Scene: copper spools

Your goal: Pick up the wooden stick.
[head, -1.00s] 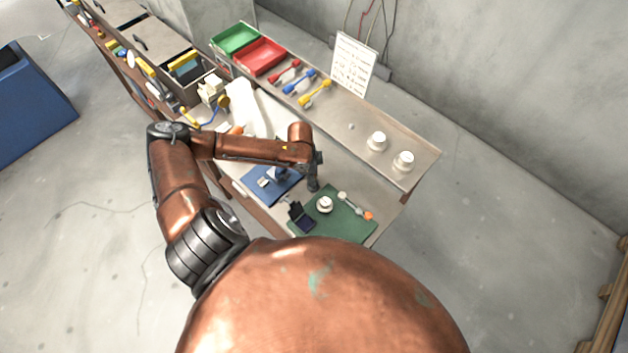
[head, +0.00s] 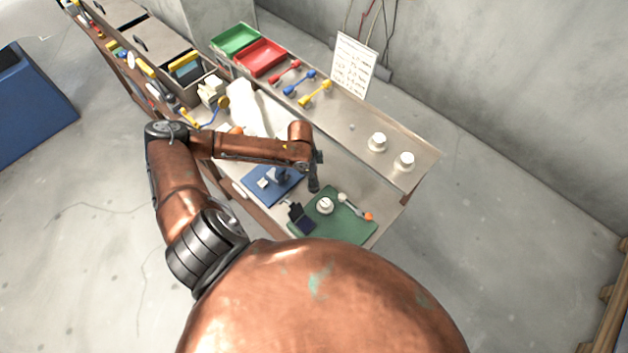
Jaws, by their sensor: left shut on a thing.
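My left gripper (head: 314,185) points down over the worktable, between the blue mat and the green mat. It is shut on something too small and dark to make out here. I cannot pick out a wooden stick with certainty. A thin tool (head: 355,207) with a pale round head and an orange end lies on the green mat (head: 345,230), to the right of the gripper and apart from it. My right gripper is not in view.
On the green mat are a white spool (head: 325,205) and a dark device (head: 301,220). Two white knobs (head: 377,141) (head: 404,161), coloured tools (head: 316,94), a red tray (head: 261,57) and a green tray (head: 234,39) are on the raised shelf behind.

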